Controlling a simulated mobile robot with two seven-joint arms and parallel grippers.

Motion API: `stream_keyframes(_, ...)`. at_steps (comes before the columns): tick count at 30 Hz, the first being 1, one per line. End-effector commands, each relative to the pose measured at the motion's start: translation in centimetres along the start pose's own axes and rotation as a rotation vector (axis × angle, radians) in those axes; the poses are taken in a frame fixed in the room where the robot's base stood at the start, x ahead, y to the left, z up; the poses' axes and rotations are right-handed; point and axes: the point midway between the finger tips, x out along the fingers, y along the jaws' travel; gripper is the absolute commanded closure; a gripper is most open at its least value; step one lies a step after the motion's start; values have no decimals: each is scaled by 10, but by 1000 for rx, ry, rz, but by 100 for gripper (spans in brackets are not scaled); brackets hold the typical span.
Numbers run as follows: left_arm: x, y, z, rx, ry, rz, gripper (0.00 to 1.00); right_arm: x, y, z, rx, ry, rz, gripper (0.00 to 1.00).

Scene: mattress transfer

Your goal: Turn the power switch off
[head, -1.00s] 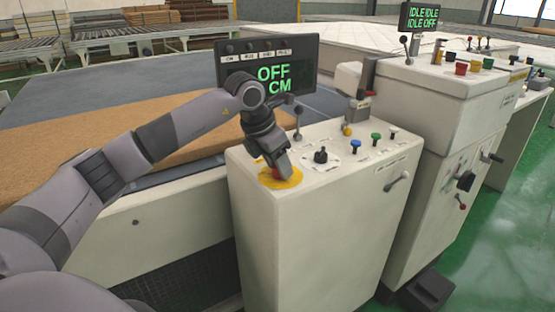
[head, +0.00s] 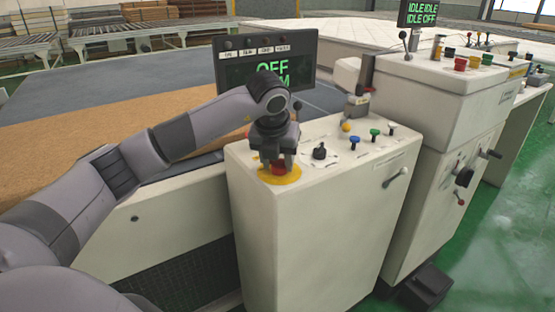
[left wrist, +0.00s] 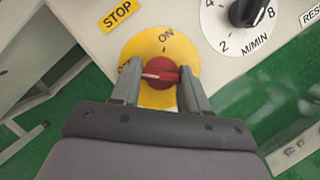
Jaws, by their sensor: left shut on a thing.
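The power switch is a red rotary knob (left wrist: 163,73) on a round yellow plate (left wrist: 152,44), at the near left corner of the cream control cabinet's top. In the left wrist view its white mark points left, toward a label mostly hidden by a finger; "ON" is printed at the plate's top. My left gripper (left wrist: 160,80) is shut on the knob, one finger on each side. In the head view the gripper (head: 275,162) points down over the red knob (head: 278,169) and yellow plate (head: 280,178). My right gripper is out of view.
A display (head: 300,52) behind the arm reads "OFF" in green. A taller cabinet (head: 440,85) is at right. A brown mat (head: 60,150) lies on the conveyor at left.

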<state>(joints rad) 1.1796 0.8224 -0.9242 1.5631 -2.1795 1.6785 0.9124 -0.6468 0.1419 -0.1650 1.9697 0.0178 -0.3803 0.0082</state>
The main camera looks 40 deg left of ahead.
Motion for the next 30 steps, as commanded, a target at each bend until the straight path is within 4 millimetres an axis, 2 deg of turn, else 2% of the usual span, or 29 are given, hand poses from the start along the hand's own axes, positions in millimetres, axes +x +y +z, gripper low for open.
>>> stream_keyframes(17, -1, 0, 1, -30, -1, 11, 86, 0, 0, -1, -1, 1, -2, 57)
stream_keyframes(18, -1, 0, 1, -30, -1, 10, 42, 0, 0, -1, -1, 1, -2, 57)
stream_keyframes(19, -1, 0, 1, -30, -1, 10, 33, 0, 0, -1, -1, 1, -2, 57)
stream_keyframes(20, 0, 0, 1, -29, -1, 10, 30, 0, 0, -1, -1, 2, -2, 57)
stream_keyframes(30, -5, 0, 1, -27, -1, 9, 30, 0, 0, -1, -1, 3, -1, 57)
